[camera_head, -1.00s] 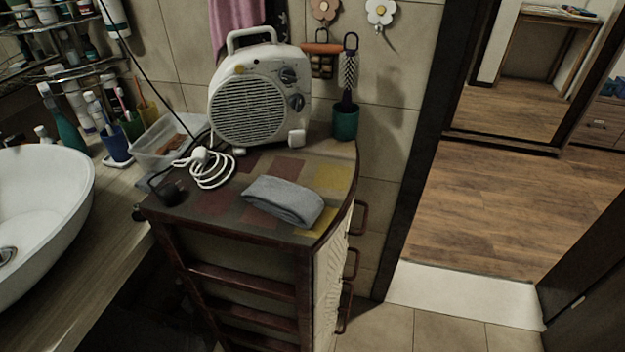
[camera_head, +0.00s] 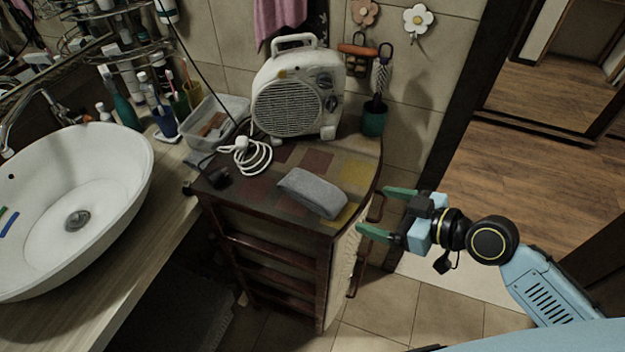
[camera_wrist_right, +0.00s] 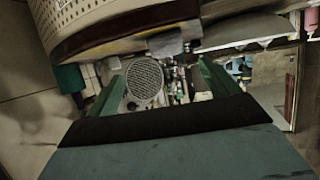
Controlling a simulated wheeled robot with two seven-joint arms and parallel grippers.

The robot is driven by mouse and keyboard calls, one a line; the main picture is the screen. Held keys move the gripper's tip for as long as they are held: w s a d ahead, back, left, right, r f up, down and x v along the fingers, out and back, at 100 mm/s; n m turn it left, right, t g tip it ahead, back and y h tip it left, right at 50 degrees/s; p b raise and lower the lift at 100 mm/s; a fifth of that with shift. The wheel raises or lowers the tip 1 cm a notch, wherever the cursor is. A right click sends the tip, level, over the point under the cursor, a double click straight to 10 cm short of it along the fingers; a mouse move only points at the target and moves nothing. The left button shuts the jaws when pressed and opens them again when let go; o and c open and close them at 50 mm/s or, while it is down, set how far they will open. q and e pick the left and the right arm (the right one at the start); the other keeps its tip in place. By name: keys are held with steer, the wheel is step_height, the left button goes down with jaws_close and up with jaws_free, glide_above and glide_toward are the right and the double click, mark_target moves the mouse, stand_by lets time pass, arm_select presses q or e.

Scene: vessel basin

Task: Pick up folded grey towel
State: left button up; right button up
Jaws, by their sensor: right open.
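The folded grey towel (camera_head: 313,192) lies flat on the patchwork top of the small cabinet (camera_head: 250,205), near its front right edge. My right gripper (camera_head: 374,211) has green fingers and is open and empty. It is to the right of the towel, beside the cabinet's right side, pointing left and apart from the towel. In the right wrist view its two fingers (camera_wrist_right: 160,82) stand apart, with the heater's round grille showing between them. My left gripper is not in view.
A white fan heater (camera_head: 298,95) stands behind the towel, with its coiled white cable (camera_head: 247,157) to the left. A green cup (camera_head: 374,120) with a brush stands at the back right. Handles (camera_head: 376,206) stick out from the cabinet's right side. A white basin (camera_head: 75,200) is at left.

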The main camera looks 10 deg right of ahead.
mark_target(338, 199)
steer(key=shift+y, duration=0.3)
steer(key=x, duration=0.4)
steer(key=r+x, duration=0.1)
steer(key=x, duration=0.2)
steer(key=shift+a+p, duration=0.4)
steer(key=shift+p+x, duration=0.45)
steer(key=shift+x, duration=2.55)
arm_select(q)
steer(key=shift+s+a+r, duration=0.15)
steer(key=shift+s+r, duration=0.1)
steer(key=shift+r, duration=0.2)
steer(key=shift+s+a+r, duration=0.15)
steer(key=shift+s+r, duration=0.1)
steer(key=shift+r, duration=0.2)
arm_select(e)
steer(key=shift+f, duration=0.15)
steer(key=c, duration=1.1)
